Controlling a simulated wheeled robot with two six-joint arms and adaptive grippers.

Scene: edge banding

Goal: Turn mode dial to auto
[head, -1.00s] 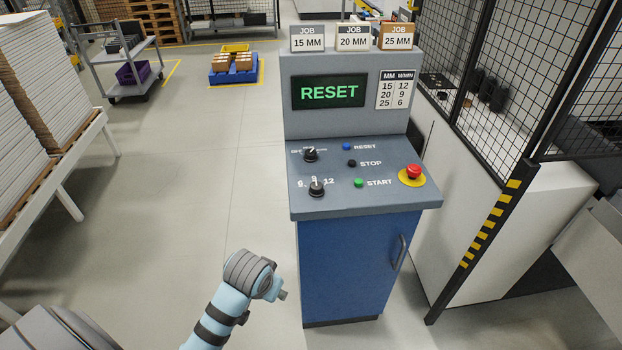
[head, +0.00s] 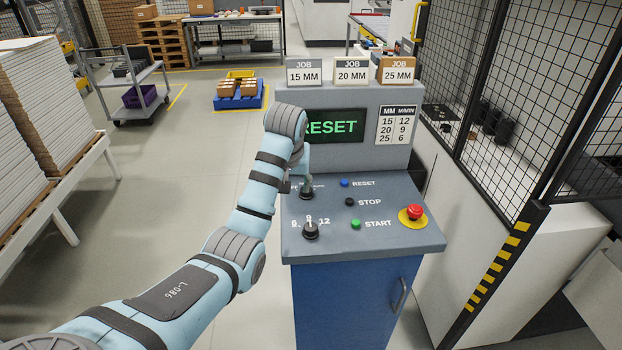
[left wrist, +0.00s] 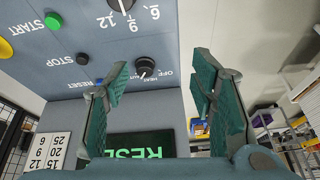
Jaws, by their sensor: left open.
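The mode dial (head: 306,192) is a black knob at the upper left of the sloped panel in the head view. The dial appears between the fingertips in the wrist view; contact cannot be told. In the head view my left arm reaches over the panel's left edge and mostly hides the gripper. The dial's pointer direction is unclear. My right gripper is not in view.
The speed dial (head: 310,230), marked 6, 9, 12, sits just in front. Blue reset (head: 345,183), black stop (head: 350,202) and green start (head: 355,224) buttons and a red emergency stop (head: 415,212) lie to the right. The screen (head: 340,126) reads RESET. Mesh fencing stands right.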

